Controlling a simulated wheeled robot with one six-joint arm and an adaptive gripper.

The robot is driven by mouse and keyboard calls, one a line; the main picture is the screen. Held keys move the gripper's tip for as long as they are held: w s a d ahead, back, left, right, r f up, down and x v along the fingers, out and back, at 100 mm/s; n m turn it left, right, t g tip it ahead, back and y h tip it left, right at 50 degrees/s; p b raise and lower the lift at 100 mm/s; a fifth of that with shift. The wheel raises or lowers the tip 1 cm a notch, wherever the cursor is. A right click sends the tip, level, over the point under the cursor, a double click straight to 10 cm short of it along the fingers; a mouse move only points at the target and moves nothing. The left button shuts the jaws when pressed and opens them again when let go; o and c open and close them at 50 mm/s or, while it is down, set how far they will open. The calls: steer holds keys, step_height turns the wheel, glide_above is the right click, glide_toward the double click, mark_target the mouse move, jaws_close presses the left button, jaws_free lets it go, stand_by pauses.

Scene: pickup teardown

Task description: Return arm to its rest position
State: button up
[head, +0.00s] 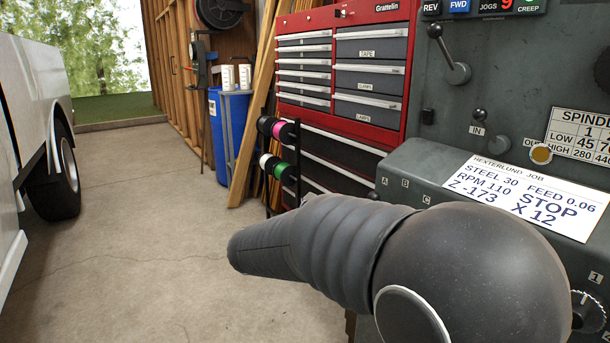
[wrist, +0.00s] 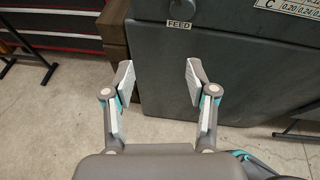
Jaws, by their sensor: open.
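My gripper (wrist: 157,86) shows in the wrist view with its two fingers spread wide apart. It is open and nothing is between the fingers. Beyond the fingertips is the front of a dark grey machine (wrist: 215,65) with a label reading FEED (wrist: 179,24). In the head view my arm reaches across the lower right in front of the machine (head: 405,170). The gripper itself is not visible in the head view.
A red tool chest (head: 415,65) stands behind the arm, with a spool rack (head: 297,165) beside it. A blue barrel (head: 235,125) is farther back. A white truck (head: 35,110) is at the left. The concrete floor (head: 140,210) between is clear.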

steer(key=s+d+f+m+g+y, duration=0.2)
steer(key=s+f+m+g+y, duration=0.15)
steer(key=s+m, duration=0.4)
steer(key=s+d+f+m+g+y, duration=0.1)
steer(key=s+f+m+g+y, duration=0.15)
steer(key=s+f+m, duration=0.4)
steer(key=s+d+r+m+t+y, duration=0.1)
steer(key=s+d+r+m+y, duration=0.1)
steer(key=s+m, duration=0.4)
steer(key=s+d+r+m+t+y, duration=0.1)
steer(key=s+d+r+m+y, duration=0.1)
steer(key=s+m, duration=0.4)
steer(key=s+r+y, duration=0.1)
steer(key=s, duration=0.1)
steer(key=shift+s+d+r+m+t, duration=0.25)
steer(key=shift+s+r+m+t, duration=0.05)
steer(key=shift+s+r+t, duration=0.1)
steer(key=shift+d, duration=0.1)
